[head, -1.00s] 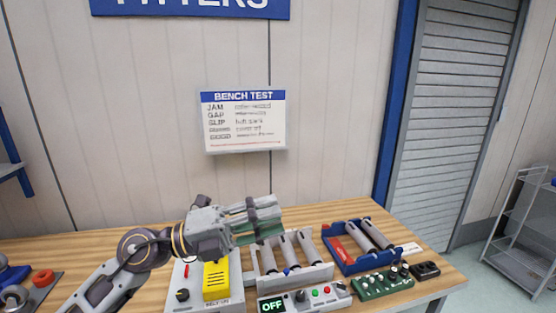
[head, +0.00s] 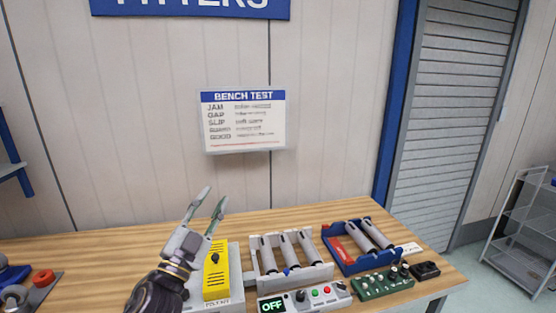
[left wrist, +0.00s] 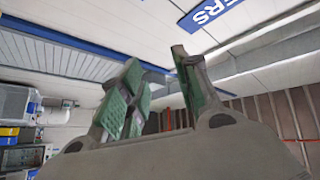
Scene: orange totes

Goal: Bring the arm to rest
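My right gripper is not in view.
A yellow block (head: 216,270) stands beside the gripper. A roller rack (head: 290,277), a control box reading OFF (head: 330,298), a blue tray (head: 352,266) with rollers and a green board (head: 378,285) fill the bench's right side. A red ring (head: 43,278) lies far left.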

